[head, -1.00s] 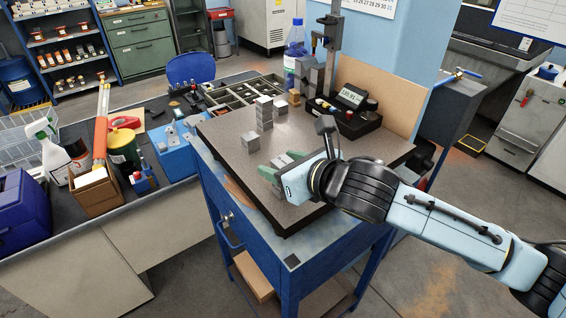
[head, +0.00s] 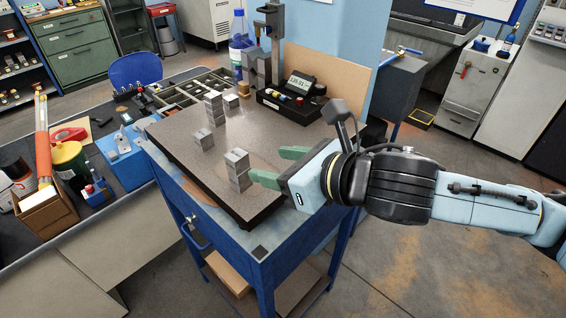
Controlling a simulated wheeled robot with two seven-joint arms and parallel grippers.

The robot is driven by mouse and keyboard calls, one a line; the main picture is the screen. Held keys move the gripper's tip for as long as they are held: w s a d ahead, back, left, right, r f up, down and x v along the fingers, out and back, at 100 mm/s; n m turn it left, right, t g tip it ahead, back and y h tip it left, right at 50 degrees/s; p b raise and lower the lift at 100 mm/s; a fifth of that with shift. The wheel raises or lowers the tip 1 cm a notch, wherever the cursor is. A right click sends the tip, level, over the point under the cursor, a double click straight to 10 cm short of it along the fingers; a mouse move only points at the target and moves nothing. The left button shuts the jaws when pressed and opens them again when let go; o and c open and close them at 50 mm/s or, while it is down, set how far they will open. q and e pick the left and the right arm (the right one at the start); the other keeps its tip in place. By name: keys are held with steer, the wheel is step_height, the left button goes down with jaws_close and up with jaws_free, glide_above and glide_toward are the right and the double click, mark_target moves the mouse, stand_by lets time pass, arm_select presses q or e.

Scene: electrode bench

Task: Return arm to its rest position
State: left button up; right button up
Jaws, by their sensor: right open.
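My right gripper (head: 266,164) has green fingers spread apart with nothing between them. It reaches in from the right over the near right part of the dark granite plate (head: 262,135). A short stack of grey metal blocks (head: 237,170) stands just left of its fingertips, apart from them as far as I can tell. Another grey block (head: 203,140) sits further left on the plate, and a taller grey stack (head: 214,108) stands behind it. My right arm stretches across the right of the view. My left gripper is out of view.
A blue bottle (head: 239,45) is behind. A blue toolbox (head: 121,148) and a green can (head: 69,163) stand on the left bench. The floor at lower right is clear.

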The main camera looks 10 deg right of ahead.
steer(key=shift+s+d+r, duration=0.2)
steer(key=shift+s+d, duration=0.1)
steer(key=shift+s, duration=0.1)
